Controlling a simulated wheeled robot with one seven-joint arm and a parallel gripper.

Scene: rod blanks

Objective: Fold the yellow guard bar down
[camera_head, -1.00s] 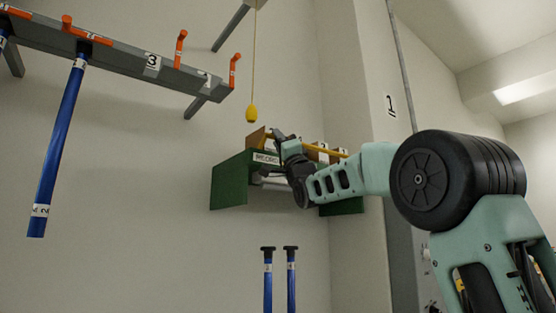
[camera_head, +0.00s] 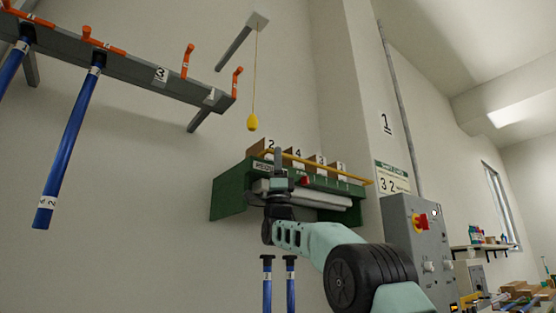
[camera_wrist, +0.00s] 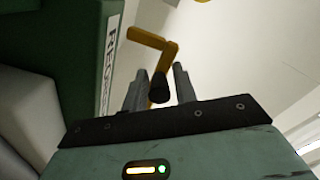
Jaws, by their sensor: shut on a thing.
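The yellow guard bar (camera_head: 330,168) runs along the top front of the green wall unit (camera_head: 232,193), sloping down to the right in the head view. My gripper (camera_head: 277,158) is at the bar's left end, in front of the unit. In the wrist view, the bar's bent yellow end (camera_wrist: 150,40) carries a black grip (camera_wrist: 158,88). This grip sits between the two fingers of my gripper (camera_wrist: 160,84), which is shut on it. The exact contact is partly hidden by the gripper body.
Several numbered brown boxes (camera_head: 298,153) stand on the unit. Two blue rods (camera_head: 268,287) stand below. A grey control cabinet (camera_head: 410,250) is at right; a rack (camera_head: 130,72) with orange hooks is at upper left.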

